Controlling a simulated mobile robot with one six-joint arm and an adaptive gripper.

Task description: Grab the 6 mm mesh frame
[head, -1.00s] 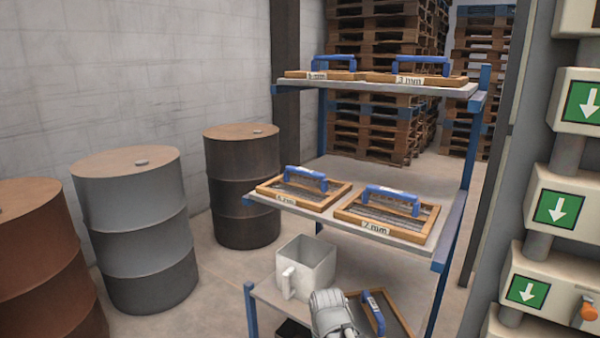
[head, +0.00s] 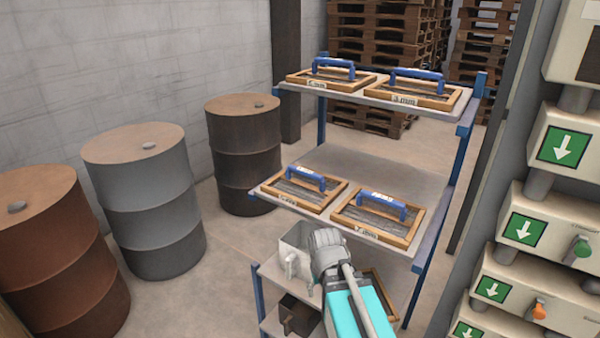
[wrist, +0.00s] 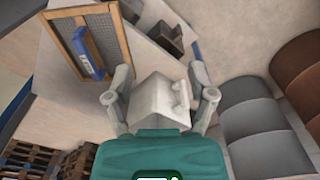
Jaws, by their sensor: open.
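Several wooden mesh frames with blue handles lie on a blue-post rack. The middle shelf holds a left frame (head: 304,189), its label too blurred to read surely, and a right frame (head: 377,216) that seems marked 7 mm. The top shelf holds a left frame (head: 331,76) with an unclear label and a frame (head: 412,88) marked 3 mm. Another frame (wrist: 105,32) on the lower shelf shows in the wrist view, with no readable label. My gripper (wrist: 160,76) is open and empty above the lower shelf. In the head view my gripper (head: 325,243) is near the middle shelf's front edge.
Barrels (head: 143,195) stand left. A machine with green arrow signs (head: 525,228) stands close on the right.

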